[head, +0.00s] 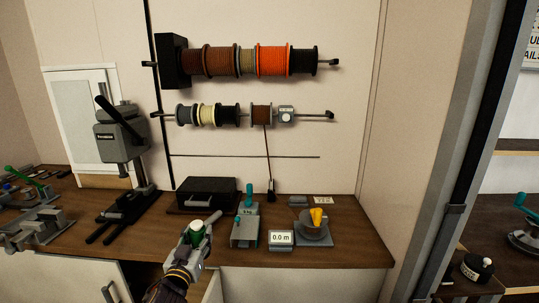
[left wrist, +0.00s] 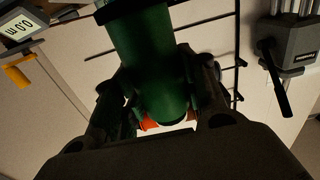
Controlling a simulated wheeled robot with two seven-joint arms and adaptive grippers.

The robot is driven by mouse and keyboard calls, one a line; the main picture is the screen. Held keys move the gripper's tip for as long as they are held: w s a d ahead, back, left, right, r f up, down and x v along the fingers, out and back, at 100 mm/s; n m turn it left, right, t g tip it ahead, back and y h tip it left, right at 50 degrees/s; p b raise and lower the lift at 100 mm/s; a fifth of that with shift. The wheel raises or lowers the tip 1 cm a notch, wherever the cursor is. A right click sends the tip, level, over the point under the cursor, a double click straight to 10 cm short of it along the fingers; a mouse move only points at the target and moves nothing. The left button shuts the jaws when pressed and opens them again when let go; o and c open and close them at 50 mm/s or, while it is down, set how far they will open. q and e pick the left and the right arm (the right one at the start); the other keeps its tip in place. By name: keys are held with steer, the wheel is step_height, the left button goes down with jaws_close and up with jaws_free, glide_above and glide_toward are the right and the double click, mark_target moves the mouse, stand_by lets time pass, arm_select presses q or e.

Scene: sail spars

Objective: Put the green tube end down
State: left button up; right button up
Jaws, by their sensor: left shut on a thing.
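The green tube (head: 195,226) shows in the head view as a short green piece with a pale top, between the fingers of my left gripper (head: 197,240). It is at the front edge of the wooden bench (head: 350,250). In the left wrist view the green tube (left wrist: 148,55) is large and runs down from the top edge between the two dark fingers of my left gripper (left wrist: 160,100), which are shut on it. Whether the tube touches the bench cannot be told. My right gripper is not in view.
Behind the gripper sits a black box (head: 205,193). A grey fixture with teal knobs (head: 246,222), a 0.0 m display (head: 281,239) and a round device with a yellow handle (head: 315,227) stand to the right. A lever press (head: 122,145) stands left.

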arm_select(q)
steer(key=s+f, duration=0.3)
steer(key=f, duration=0.3)
steer(key=s+f, duration=0.3)
steer(key=f, duration=0.4)
steer(key=shift+s+a+f+y, duration=0.15)
steer(key=shift+s+a+y, duration=0.1)
steer(key=shift+s+y, duration=0.1)
steer(key=shift+s, duration=0.1)
